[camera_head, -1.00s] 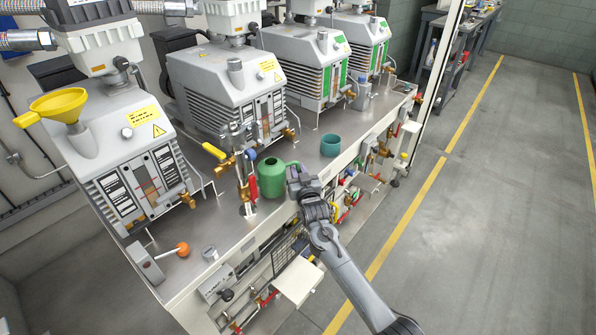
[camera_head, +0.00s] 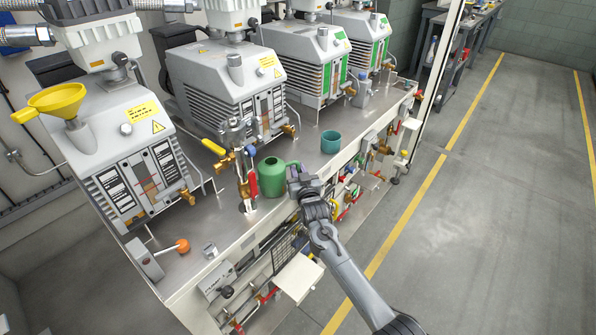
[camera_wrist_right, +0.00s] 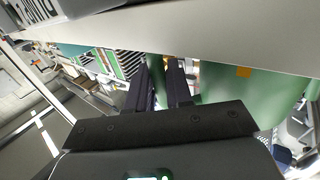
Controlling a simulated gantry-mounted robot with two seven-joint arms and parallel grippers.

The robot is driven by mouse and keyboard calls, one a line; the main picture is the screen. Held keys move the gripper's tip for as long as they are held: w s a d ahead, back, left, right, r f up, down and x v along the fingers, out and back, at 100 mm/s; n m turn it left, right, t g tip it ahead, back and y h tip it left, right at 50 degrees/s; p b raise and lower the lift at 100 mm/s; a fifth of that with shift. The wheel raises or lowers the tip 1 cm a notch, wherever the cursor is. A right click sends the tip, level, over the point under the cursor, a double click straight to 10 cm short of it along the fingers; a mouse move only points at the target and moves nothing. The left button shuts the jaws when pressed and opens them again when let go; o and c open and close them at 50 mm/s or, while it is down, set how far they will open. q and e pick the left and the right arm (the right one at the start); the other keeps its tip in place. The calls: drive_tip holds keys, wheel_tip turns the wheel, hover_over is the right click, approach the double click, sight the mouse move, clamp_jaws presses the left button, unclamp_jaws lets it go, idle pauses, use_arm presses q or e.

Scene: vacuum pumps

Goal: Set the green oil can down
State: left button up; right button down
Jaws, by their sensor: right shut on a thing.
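The green oil can (camera_head: 273,178) is upright at the front edge of the metal bench (camera_head: 222,226), just right of a red-handled valve. I cannot tell whether its base touches the bench top. My right gripper (camera_head: 295,178) is at the can's right side and shut on it, likely at its handle, which the fingers hide. In the right wrist view the can's green body (camera_wrist_right: 245,88) fills the right side, beside the dark gripper fingers (camera_wrist_right: 161,82). My left gripper is not in view.
A teal cup (camera_head: 330,142) stands behind and right of the can. A brass valve with a red handle (camera_head: 252,180) is close on its left. An orange-knobbed lever (camera_head: 182,246) is at the front left. Several grey pumps (camera_head: 225,85) line the back. Bare bench lies between cup and can.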

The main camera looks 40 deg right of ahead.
drive_tip(key=c, duration=1)
unclamp_jaws()
drive_tip(key=shift+c, duration=0.2)
drive_tip(key=shift+o, duration=0.5)
drive_tip(key=shift+f, duration=0.2)
drive_tip(key=c, duration=0.4)
drive_tip(key=shift+r, duration=0.1)
